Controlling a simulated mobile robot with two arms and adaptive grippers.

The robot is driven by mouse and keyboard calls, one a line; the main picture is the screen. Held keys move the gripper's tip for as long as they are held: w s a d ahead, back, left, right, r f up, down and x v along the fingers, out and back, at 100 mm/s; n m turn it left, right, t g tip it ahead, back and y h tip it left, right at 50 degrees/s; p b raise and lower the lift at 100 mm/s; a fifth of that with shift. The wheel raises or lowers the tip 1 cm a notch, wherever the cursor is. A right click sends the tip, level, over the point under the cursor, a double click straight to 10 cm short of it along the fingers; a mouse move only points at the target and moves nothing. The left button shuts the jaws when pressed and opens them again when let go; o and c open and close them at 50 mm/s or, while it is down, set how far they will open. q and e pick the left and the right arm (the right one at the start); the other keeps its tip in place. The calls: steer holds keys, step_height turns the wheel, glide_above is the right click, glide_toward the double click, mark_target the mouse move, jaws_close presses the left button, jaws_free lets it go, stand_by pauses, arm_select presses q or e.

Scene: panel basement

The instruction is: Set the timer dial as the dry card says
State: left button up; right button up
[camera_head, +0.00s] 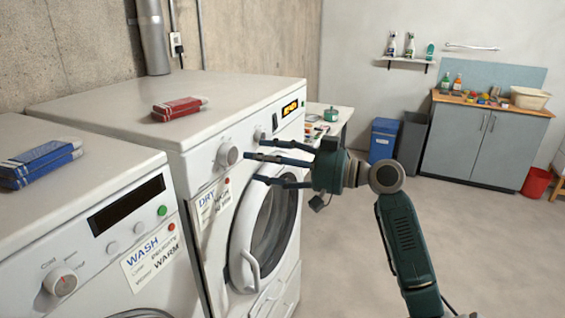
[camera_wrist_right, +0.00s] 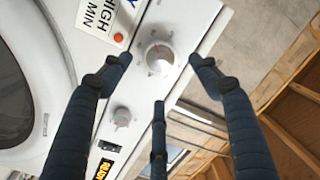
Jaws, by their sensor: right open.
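The dryer's front panel has a larger white dial (camera_head: 228,154) and a smaller white dial (camera_head: 260,135); I cannot tell from any label which is the timer. The DRY card (camera_head: 213,203) is on the dryer front below the dials. In the right wrist view, the card (camera_wrist_right: 100,18) is cut off but shows "HIGH" and "MIN". The larger dial (camera_wrist_right: 159,56) appears between my right gripper's spread fingers, and the smaller dial (camera_wrist_right: 122,116) is lower left. My right gripper (camera_head: 262,163) is open and empty before the panel, apparently apart from the dials. My left gripper is out of view.
The washer (camera_head: 80,205) stands left, with a WASH card (camera_head: 150,257) and its own dial (camera_head: 61,282). A red box (camera_head: 178,109) lies on the dryer, and blue boxes (camera_head: 40,162) on the washer. The dryer's door handle (camera_head: 248,270) juts out below.

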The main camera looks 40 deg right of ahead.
steer(key=v, duration=0.5)
steer(key=shift+s+d, duration=0.25)
steer(key=shift+s, duration=0.1)
